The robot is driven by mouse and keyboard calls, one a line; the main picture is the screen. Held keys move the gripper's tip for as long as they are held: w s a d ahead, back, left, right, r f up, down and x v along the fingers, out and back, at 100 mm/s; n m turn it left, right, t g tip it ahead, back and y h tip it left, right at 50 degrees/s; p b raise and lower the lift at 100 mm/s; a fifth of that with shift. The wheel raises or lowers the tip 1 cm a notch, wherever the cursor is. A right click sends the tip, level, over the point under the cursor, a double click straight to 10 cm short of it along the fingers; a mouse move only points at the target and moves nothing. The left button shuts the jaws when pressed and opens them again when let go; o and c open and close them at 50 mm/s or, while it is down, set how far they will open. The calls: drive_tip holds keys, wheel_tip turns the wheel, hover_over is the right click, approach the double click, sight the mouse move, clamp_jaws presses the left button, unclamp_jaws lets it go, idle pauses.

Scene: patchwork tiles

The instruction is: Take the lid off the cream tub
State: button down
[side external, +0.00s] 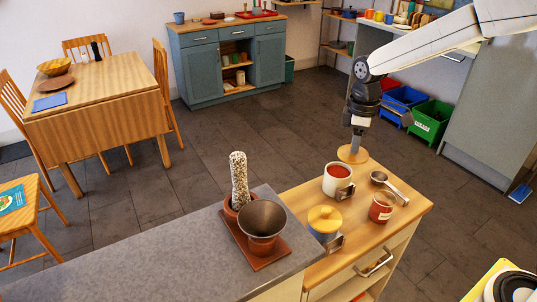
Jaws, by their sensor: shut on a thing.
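The cream tub (333,186) stands upright on the wooden counter top. Its top is uncovered and red contents show inside. A metal clip or handle is on its right side. My gripper (356,142) points down, just behind and above the tub in the side external view. It is shut on a round wooden lid (346,157), which is held roughly level and looks apart from the tub's rim. The grip itself is small and hard to make out. A blue tub (321,235) with its own wooden lid (324,216) stands in front of the cream tub.
A glass jar (382,208) with red contents and a metal scoop (383,180) stand right of the cream tub. A dark funnel-shaped bowl (262,218) and a speckled plant-like column (239,178) stand left on a brown tray (268,262).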

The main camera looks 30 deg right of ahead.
drive_tip(key=s+r, duration=0.5)
drive_tip(key=s, duration=0.5)
drive_tip(key=shift+s+a+r, duration=0.15)
drive_tip(key=shift+s+r, duration=0.05)
drive_tip(key=shift+r, duration=0.15)
idle(0.3)
drive_tip(key=s+a+r+n, duration=0.1)
drive_tip(key=a+r+n, duration=0.2)
drive_tip(key=a, duration=0.7)
drive_tip(key=s+a+r+n, duration=0.1)
drive_tip(key=a+r+n, duration=0.2)
drive_tip(key=a+n, duration=0.3)
drive_tip(key=s+a+r+n, duration=0.1)
drive_tip(key=a+r+n, duration=0.2)
drive_tip(key=a, duration=1)
drive_tip(key=shift+a+r+n, duration=0.15)
drive_tip(key=shift+a+n, duration=0.2)
drive_tip(key=shift+n, duration=0.75)
drive_tip(key=s+a+r+n, duration=0.3)
drive_tip(key=s+a+n, duration=0.1)
drive_tip(key=s+a, duration=0.2)
drive_tip(key=shift+s+a, duration=0.25)
drive_tip(key=shift+a, duration=0.65)
drive_tip(key=shift+f, duration=0.1)
